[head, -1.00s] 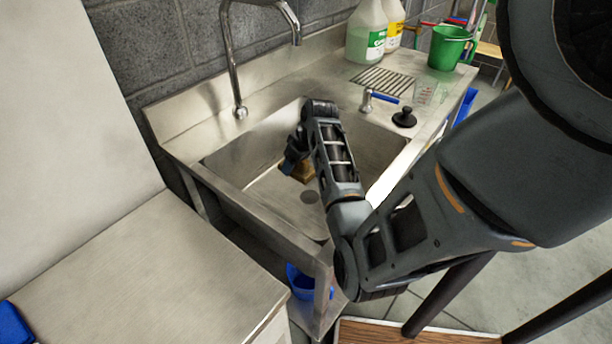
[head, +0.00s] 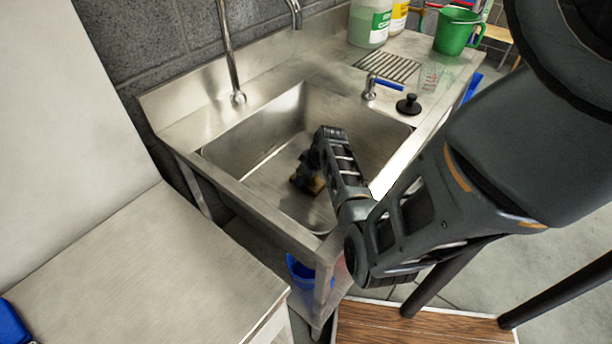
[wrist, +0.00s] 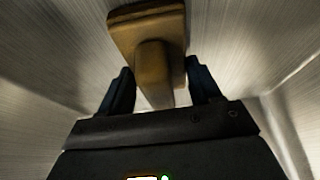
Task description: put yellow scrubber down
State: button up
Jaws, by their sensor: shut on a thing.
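The yellow scrubber (wrist: 150,25) shows in the wrist view as a yellow-brown block with a rounded handle. My gripper (wrist: 157,88) is shut on its handle, one dark blue finger on each side. In the head view my gripper (head: 306,180) is down inside the steel sink basin (head: 262,130), and a small part of the scrubber (head: 317,186) shows beside it, low near the basin floor. Whether the scrubber touches the floor I cannot tell. My wrist hides much of it.
Basin walls stand around my gripper, with the faucet (head: 232,70) behind. A black plunger-like stopper (head: 408,104), a blue-handled valve (head: 370,88), a clear measuring cup (head: 430,76) and a green bucket (head: 456,32) stand on the right drainboard. A bare steel counter (head: 140,275) is at left.

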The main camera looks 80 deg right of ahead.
jog(key=shift+f, duration=0.15)
jog(key=o, duration=1.2)
jog(key=v, duration=1.2)
